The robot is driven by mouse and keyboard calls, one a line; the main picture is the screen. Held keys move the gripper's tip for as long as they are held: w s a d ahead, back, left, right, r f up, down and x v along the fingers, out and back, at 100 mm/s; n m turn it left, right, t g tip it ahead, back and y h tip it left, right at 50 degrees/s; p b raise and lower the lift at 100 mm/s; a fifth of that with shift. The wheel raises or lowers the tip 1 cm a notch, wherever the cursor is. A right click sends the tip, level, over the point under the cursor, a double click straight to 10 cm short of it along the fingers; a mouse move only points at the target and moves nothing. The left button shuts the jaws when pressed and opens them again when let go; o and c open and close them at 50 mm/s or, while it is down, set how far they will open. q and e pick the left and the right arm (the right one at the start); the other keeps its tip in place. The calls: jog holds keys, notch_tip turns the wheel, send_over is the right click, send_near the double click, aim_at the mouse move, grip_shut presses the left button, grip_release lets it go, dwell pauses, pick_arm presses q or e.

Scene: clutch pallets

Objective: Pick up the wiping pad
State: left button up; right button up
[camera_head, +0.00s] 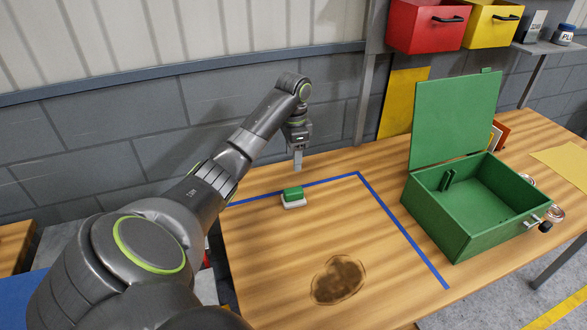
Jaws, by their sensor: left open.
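The wiping pad (293,198) is a small block with a green top and a white underside. It lies on the wooden table (260,262), just inside the blue tape line. My left gripper (298,166) points down above and slightly behind the pad, apart from it. Its jaws are open and hold nothing, though they show nearly edge-on. My right gripper is out of view.
A brown stain (338,280) marks the table in front of the pad. An open green box (462,215) with its lid raised stands at the right. Blue tape (400,228) borders the area. Red (427,27) and yellow (491,24) bins hang above.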

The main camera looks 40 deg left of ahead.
pick_arm(q)
jog(key=b, duration=0.8)
send_near(293, 190)
notch_tip(293, 190, down, 5)
jog(key=shift+d+f, duration=0.1)
jog(key=shift+f, duration=0.45)
notch_tip(293, 190, down, 4)
jog(key=shift+f, duration=0.15)
jog(key=c, duration=1.1)
jog(key=shift+o, duration=0.2)
notch_tip(293, 190, up, 5)
jog(key=shift+w+r, duration=0.1)
notch_tip(293, 190, up, 4)
jog(key=p, duration=0.3)
jog(key=shift+f, duration=0.25)
jog(key=shift+r+p, duration=0.7)
jog(key=shift+p, duration=0.3)
